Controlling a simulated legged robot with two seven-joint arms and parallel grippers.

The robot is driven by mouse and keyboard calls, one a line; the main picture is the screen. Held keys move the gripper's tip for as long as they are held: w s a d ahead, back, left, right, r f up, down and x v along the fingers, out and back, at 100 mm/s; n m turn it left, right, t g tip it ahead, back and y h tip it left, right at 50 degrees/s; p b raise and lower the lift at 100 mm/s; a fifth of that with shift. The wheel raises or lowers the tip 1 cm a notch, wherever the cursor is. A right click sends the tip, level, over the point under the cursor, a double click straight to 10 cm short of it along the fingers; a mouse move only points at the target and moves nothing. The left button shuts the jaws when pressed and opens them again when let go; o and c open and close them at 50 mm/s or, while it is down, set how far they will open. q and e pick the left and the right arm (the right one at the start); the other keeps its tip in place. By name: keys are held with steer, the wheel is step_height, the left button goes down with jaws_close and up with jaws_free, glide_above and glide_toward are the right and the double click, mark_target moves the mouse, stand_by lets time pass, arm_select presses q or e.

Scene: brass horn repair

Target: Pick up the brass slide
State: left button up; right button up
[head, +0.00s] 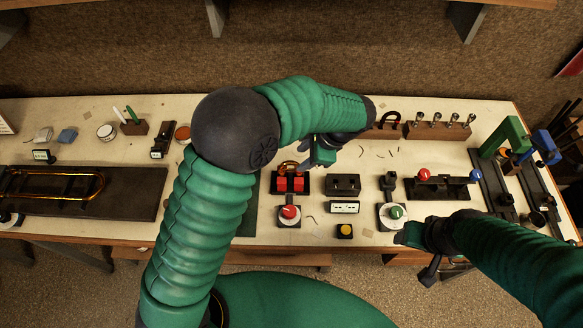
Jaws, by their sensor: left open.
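A long U-shaped brass slide (52,198) lies on a dark board (130,205) at the far left of the bench. A smaller curved brass piece (288,166) sits at the red-jawed fixture (290,184) near the middle; I cannot tell how it is held. My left gripper (322,153) is open, just right of and behind that fixture, far from the long slide. Its fingers are partly hidden and I see nothing held. My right gripper (415,245) is at the bench's front edge, right of the green-knobbed dial; its jaw state is unclear.
Dial units with a red knob (290,212) and a green knob (396,212) stand at the front. A yellow button (344,231) is between them. A wooden rack (440,130) is at the back. Green (503,136) and blue (541,146) tools stand at right.

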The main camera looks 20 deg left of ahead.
mark_target(292, 162)
arm_select(q)
steer(key=w+f, duration=0.1)
steer(key=a+f, duration=0.1)
steer(key=f, duration=0.1)
steer(key=shift+w+a, duration=0.2)
steer(key=shift+w, duration=0.2)
steer(key=a+f+p, duration=0.1)
steer(key=f, duration=0.1)
steer(key=s+a+f, duration=0.1)
steer(key=a+f, duration=0.1)
steer(key=shift+p, duration=0.35)
steer(key=shift+w+d+f, duration=0.15)
steer(key=shift+f, duration=0.05)
steer(key=shift+w+d, duration=0.2)
steer(key=c, duration=0.3)
steer(key=shift+s, duration=0.1)
steer(key=c, duration=0.5)
steer(key=shift+s+r, duration=0.1)
jaws_close()
steer(key=shift+a, duration=0.15)
arm_select(e)
steer(key=shift+w+a+r, duration=0.3)
steer(key=shift+w+r, duration=0.15)
steer(key=shift+r, duration=0.35)
